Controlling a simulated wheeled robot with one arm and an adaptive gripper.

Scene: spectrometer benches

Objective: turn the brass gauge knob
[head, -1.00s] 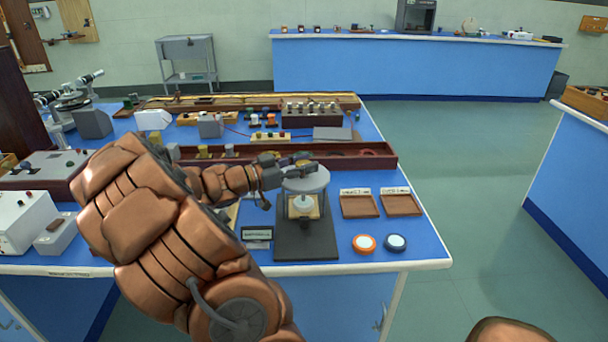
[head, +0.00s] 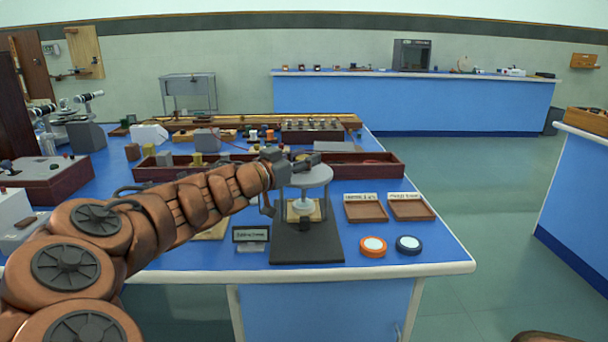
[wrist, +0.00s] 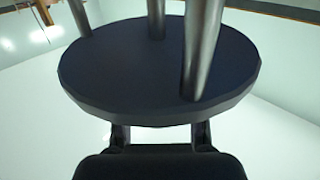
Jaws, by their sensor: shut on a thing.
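The gauge stand has a pale grey round top (head: 318,176) and a dark square base (head: 318,252), near the blue bench's front edge. My gripper (head: 308,161) is at the rear left of this round top and partly overlaps it. In the wrist view, the finger bars of my gripper (wrist: 160,133) reach a dark round disc (wrist: 150,65) with several metal posts; the disc hides the fingertips. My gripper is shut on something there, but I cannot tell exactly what. I cannot make out the brass gauge knob; the gripper or the disc may hide it.
Two brown trays (head: 366,218) lie to the right of the stand, with an orange-rimmed disc (head: 373,247) and a dark-rimmed disc (head: 408,245) in front. A small dark sign (head: 250,234) stands to the left. A long dark red tray (head: 385,164) lies behind.

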